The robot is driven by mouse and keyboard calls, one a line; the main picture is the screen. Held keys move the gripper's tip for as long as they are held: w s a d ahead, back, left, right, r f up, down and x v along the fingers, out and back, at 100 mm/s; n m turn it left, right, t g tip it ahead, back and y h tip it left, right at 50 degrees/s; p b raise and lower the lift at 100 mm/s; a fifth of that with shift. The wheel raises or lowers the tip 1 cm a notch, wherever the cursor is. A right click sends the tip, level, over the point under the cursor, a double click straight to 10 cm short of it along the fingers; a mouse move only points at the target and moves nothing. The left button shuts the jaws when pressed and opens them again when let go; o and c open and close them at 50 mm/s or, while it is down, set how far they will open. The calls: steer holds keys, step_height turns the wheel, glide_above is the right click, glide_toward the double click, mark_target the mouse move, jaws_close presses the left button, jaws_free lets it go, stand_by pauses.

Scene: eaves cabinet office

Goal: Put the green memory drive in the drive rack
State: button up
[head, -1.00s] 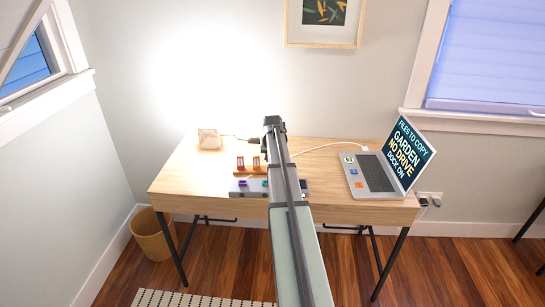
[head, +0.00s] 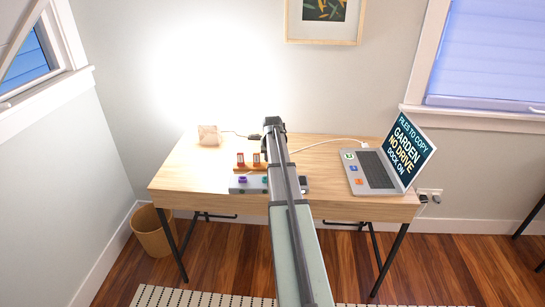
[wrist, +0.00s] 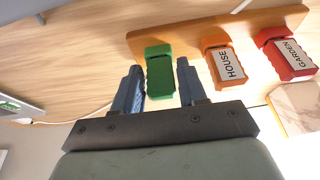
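The green memory drive (wrist: 160,70) stands at the left end of the wooden drive rack (wrist: 190,32) in the wrist view, lined up with the other drives. It appears seated there, but its lower end is hidden. My gripper (wrist: 159,66) is open around it, one blue-grey finger on each side, with narrow gaps between fingers and drive. An orange drive labelled HOUSE (wrist: 226,66) and a red one labelled GARDEN (wrist: 289,58) stand beside it in the rack. In the head view the rack (head: 248,170) shows left of my arm, which hides the green drive.
A grey dock with coloured parts (head: 250,189) lies in front of the rack, partly behind my arm. An open laptop (head: 374,170) stands on the right of the desk (head: 325,205). A small pale box (head: 209,136) stands at the back left. Cables cross the back.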

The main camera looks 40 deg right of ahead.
steer(key=o, duration=0.4)
steer(key=v, duration=1.3)
steer(key=shift+r, duration=0.35)
steer(key=shift+s+a, duration=0.1)
steer(key=shift+s, duration=0.05)
